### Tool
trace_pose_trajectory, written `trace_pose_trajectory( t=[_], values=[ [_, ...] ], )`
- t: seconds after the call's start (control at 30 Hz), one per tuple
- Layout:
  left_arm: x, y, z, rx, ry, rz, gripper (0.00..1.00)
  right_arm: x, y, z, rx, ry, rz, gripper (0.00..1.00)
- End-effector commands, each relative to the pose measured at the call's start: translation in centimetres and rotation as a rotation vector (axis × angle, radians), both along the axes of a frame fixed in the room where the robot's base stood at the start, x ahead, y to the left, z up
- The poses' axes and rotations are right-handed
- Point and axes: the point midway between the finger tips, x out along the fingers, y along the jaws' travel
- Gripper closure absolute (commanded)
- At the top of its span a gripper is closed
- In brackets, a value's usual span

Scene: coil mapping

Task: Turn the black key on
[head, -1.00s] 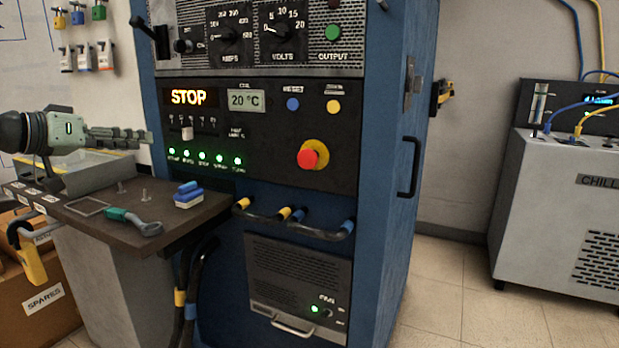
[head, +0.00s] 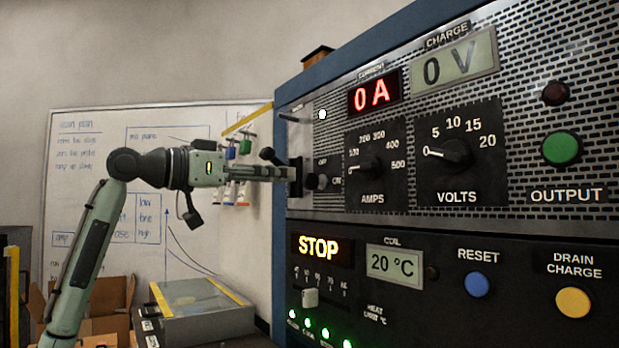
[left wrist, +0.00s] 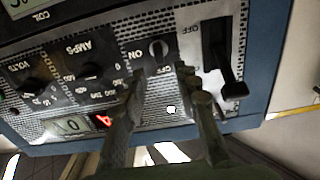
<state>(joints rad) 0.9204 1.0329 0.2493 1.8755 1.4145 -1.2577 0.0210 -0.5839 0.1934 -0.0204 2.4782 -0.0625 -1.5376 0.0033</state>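The black key (head: 323,182) sits on the upper panel at its left side, between the OFF and ON marks. It also shows in the left wrist view (left wrist: 158,50), just beyond the fingertips. Which mark it points to is hard to tell. My left gripper (head: 291,173) reaches in from the left, level with the key, its fingertips close to the panel. In the left wrist view its two fingers (left wrist: 158,78) are apart with nothing between them, one to each side of the key. I cannot tell whether they touch it. My right gripper is not in view.
A black lever (head: 268,156) on a slotted plate stands close by the left fingers; it also shows in the left wrist view (left wrist: 231,87). The AMPS knob (head: 368,166) is right of the key. The STOP display (head: 319,248) is lit below. A whiteboard (head: 90,150) hangs behind.

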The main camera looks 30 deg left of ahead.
Motion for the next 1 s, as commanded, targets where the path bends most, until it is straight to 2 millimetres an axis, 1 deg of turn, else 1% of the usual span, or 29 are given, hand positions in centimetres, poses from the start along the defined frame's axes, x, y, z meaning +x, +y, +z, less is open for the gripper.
trace_pose_trajectory(
  t=[0.07, 0.2, 0.33, 0.5, 0.73, 0.77, 0.9, 1.0],
  values=[
    [1.0, -0.5, 0.2, -0.002, 0.001, -0.004, 0.69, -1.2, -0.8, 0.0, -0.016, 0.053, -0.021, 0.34],
    [3.3, -1.5, 0.2, -0.003, 0.001, -0.003, 0.69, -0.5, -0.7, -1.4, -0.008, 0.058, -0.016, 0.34],
    [4.8, -2.0, 0.2, -0.003, 0.000, -0.002, 0.69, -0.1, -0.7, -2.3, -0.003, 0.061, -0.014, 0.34],
    [5.7, -2.4, 0.0, -0.001, 0.000, -0.001, 0.69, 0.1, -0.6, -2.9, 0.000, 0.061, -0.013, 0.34],
    [5.7, -2.4, 0.0, -0.001, 0.000, -0.001, 0.69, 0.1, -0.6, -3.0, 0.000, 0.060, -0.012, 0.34],
    [5.7, -2.4, 0.0, -0.001, 0.000, -0.001, 0.71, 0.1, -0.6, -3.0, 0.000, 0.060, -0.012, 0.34],
    [5.7, -2.4, 0.0, -0.001, 0.000, -0.001, 0.89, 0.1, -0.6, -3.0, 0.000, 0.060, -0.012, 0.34],
    [5.7, -2.4, 0.0, -0.001, 0.000, -0.001, 1.00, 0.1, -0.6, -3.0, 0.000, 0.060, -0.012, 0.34]
  ],
)
